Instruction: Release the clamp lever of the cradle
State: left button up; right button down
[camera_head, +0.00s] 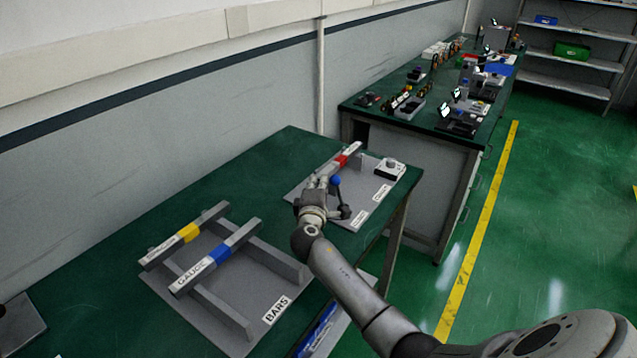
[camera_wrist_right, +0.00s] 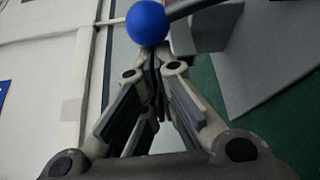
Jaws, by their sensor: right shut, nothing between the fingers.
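The cradle (camera_head: 372,194) is a grey plate near the green table's far right corner. A bar with a red band (camera_head: 342,160) lies across its back part. The clamp lever has a blue ball knob (camera_head: 336,181) on a dark rod, which stands up from the plate. My right gripper (camera_head: 321,182) is over the plate's left part, just left of the knob, and hides some of the cradle. In the wrist view the blue knob (camera_wrist_right: 147,22) shows right at the shut fingertips (camera_wrist_right: 152,55), with nothing between them. I cannot tell whether they touch it.
A bars rack (camera_head: 268,262) with a yellow-banded bar (camera_head: 188,232) and a blue-banded bar (camera_head: 219,253) stands at the table's near left. A small white box (camera_head: 390,169) is at the cradle's right. A second bench (camera_head: 440,125) with several devices stands behind.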

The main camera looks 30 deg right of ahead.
aim_at(337, 184)
dwell(0.3)
jog(key=shift+s+f+b, duration=0.1)
jog(key=shift+b, duration=0.4)
jog(key=shift+s+d+r+m+b, duration=0.1)
jog(key=shift+s+r+m+b, duration=0.25)
jog(key=shift+b, duration=0.3)
jog(key=s+m+b, duration=0.1)
jog(key=b, duration=0.2)
jog(key=m+t+h+b, duration=0.1)
jog(key=b, duration=0.2)
jog(key=s+d+m+b, duration=0.1)
jog(key=b, duration=0.2)
jog(key=shift+s+d+r+m+t+h, duration=0.1)
jog(key=shift+s+r+m+t+h, duration=0.2)
jog(key=shift+m+h, duration=0.1)
jog(key=shift+s+d+r+m+b, duration=0.2)
jog(key=shift+s+r+m+b, duration=0.1)
jog(key=shift+s+m+b, duration=0.25)
jog(key=shift+s+d+r, duration=0.15)
jog(key=shift+s, duration=0.2)
jog(key=shift+s+d, duration=0.25)
jog(key=shift+s, duration=0.3)
